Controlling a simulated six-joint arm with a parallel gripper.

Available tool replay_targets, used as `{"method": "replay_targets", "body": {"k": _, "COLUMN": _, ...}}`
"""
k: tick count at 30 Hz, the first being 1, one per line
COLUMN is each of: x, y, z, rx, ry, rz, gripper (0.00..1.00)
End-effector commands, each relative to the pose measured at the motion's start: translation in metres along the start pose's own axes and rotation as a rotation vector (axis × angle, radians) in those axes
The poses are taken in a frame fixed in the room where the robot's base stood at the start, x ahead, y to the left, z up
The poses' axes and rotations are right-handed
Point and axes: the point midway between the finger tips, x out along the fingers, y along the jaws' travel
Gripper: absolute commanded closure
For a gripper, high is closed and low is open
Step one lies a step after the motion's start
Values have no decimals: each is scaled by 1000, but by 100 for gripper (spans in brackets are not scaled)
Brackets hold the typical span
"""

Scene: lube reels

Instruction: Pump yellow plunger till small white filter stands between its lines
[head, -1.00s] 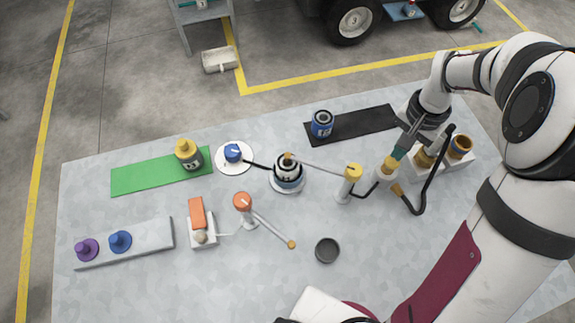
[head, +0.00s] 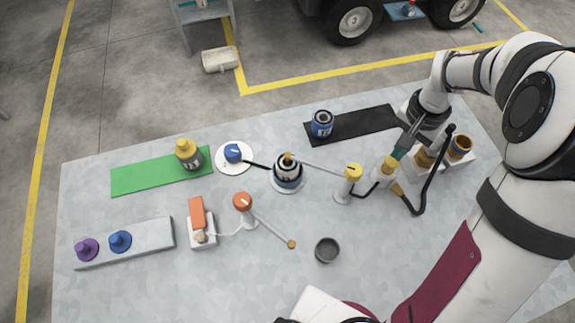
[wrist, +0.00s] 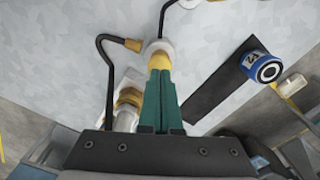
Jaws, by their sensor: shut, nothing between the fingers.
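My gripper (head: 399,153) is shut and empty, its green fingers pointing down. The fingertips are right over a yellow cap (head: 388,166) on a white cylinder, which I take for the yellow plunger; whether they touch it I cannot tell. In the wrist view the shut fingers (wrist: 160,95) cover part of the same yellow cap (wrist: 160,61).
A yellow-topped white post (head: 354,172) with a thin arm reaching the can stands just left of the plunger. A black hose loops at its right.

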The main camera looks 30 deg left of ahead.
Motion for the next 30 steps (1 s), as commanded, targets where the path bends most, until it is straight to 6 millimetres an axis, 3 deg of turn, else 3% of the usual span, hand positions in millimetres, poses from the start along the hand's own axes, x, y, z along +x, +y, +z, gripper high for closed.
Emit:
{"method": "replay_targets", "body": {"k": 12, "x": 1, "y": 0, "z": 0, "rx": 0, "ry": 0, "rz": 0, "gripper": 100}}
{"method": "replay_targets", "body": {"k": 30, "x": 25, "y": 0, "z": 0, "rx": 0, "ry": -1, "rz": 0, "gripper": 100}}
